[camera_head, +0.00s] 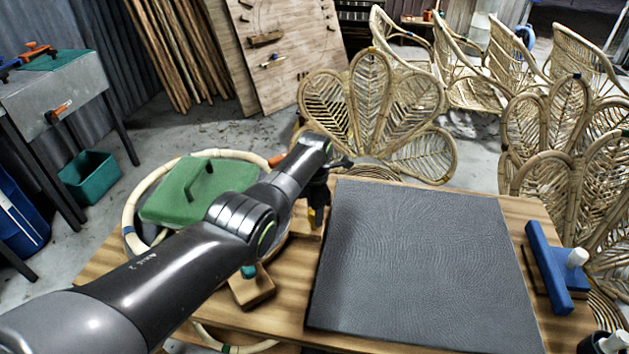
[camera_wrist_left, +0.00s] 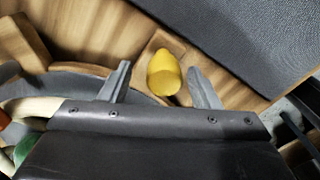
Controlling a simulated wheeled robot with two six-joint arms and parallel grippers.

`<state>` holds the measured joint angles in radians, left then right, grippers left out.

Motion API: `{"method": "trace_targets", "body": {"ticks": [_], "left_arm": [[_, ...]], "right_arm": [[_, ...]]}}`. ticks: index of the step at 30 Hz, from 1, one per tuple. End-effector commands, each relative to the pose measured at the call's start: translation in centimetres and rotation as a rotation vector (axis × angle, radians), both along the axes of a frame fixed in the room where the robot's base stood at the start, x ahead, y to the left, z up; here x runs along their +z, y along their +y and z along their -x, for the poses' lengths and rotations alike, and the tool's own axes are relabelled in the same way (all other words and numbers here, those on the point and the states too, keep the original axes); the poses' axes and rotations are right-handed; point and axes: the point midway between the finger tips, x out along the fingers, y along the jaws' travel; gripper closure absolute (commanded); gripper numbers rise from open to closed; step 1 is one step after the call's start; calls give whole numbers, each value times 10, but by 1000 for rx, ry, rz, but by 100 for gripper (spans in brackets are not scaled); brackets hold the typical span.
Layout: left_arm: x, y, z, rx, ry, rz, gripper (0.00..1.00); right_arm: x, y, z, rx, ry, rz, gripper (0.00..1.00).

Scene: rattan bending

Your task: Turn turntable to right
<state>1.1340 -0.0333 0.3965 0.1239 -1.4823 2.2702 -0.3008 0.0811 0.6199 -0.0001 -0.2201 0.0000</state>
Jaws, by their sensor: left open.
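The turntable shows only in part under a pale rattan ring (camera_head: 134,206) and a green pad with a handle (camera_head: 180,200), left on the wooden bench; my left arm covers much of it. In the left wrist view its curved grey and wooden rim (camera_wrist_left: 88,84) passes behind my gripper. A yellow rounded knob (camera_wrist_left: 164,72) stands on a small wooden block and also shows in the head view (camera_head: 312,216). My left gripper (camera_head: 318,203) points down over the knob. Its two fingers are open, one on either side of the knob, with gaps visible.
A dark grey textured panel (camera_head: 420,265) covers the middle of the bench, close right of my left gripper. A blue tool with a white knob (camera_head: 549,270) lies at the right. A wooden block (camera_head: 251,289) sits near the front. Rattan chairs (camera_head: 372,115) stand behind the bench.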

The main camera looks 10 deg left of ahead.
Motion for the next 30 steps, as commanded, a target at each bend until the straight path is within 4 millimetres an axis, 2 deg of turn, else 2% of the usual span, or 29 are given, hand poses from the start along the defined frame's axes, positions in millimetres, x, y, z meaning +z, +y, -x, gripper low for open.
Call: {"method": "trace_targets", "body": {"ticks": [4,8,15,21,25,30], "left_arm": [[27,0,-1,1,-4,1,44],[52,0,-1,0,-5,1,44],[108,0,-2,0,-8,1,44],[145,1,-2,2,-6,-1,44],[159,1,-2,2,-5,-1,44],[165,0,-2,1,-4,0,44]], "right_arm": [[14,0,0,0,0,0,55],[18,0,0,0,0,0,55],[15,0,0,0,0,0,55],[11,0,0,0,-1,0,55],[10,0,0,0,-1,0,55],[10,0,0,0,-1,0,55]]}}
